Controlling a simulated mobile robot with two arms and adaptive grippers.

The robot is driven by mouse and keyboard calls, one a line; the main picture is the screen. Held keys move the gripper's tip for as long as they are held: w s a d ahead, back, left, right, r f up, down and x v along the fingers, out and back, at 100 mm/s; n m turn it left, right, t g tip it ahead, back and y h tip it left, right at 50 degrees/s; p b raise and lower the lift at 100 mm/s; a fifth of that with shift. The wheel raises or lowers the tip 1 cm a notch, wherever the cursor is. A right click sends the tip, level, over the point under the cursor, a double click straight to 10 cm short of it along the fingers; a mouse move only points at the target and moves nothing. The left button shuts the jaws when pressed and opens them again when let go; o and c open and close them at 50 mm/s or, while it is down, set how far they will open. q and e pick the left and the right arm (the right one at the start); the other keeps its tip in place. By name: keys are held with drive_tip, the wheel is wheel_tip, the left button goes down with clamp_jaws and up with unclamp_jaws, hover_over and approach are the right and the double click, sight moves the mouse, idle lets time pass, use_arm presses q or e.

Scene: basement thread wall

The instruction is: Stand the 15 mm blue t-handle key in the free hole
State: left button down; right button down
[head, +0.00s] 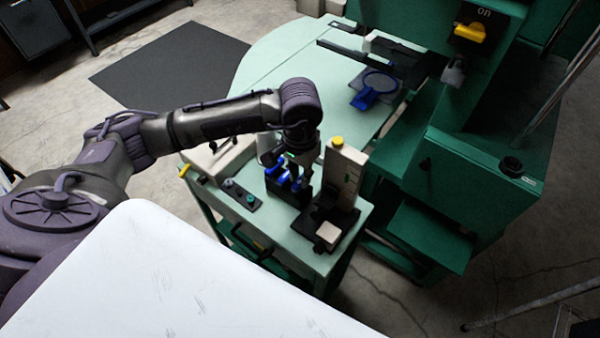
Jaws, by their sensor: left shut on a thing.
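My left gripper (301,174) reaches down over the near end of the pale green bench top, above a dark block (287,194). It is shut on a blue piece, which looks like the blue t-handle key (297,185); the fingers hide much of it. Another blue handle (275,172) shows just left of it at the dark block. The holes in the block are too small and too covered to make out, and I cannot tell whether the held key's tip touches the block. My right gripper is not in view.
A pale upright stand with a yellow knob (337,142) rises close to the right of the gripper on a black base. A dark strip with small knobs (241,194) lies left. A blue ring-shaped tool (372,88) lies farther back. A green machine (480,170) stands right.

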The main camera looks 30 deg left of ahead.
use_arm(q)
drive_tip(key=shift+f+b, duration=0.35)
drive_tip(key=shift+f, duration=0.1)
drive_tip(key=c, duration=1)
unclamp_jaws()
drive_tip(key=shift+r, duration=0.2)
wheel_tip(320, 180, up, 12)
drive_tip(key=shift+s+f, duration=0.1)
drive_tip(key=shift+f, duration=0.1)
